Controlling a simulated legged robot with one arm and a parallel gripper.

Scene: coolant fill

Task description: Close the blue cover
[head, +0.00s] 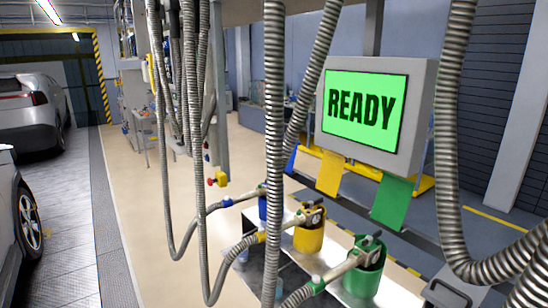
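A blue panel (291,160) shows as a narrow strip below the left side of the screen, mostly hidden behind a hanging hose. It is in line with a yellow panel (331,173) and a green panel (392,204), which slope below the screen. I cannot tell whether the blue panel is the blue cover, or whether it is open or shut. A blue holder (263,208) stands at the left of the row of holders, partly hidden by a hose. My gripper is not in view.
A screen (364,108) reads READY on green. A yellow holder (309,238) and a green holder (363,272) hold nozzles. Thick ribbed hoses (274,120) hang across the foreground. Cars (27,110) stand at the left. The beige floor (150,210) has free room.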

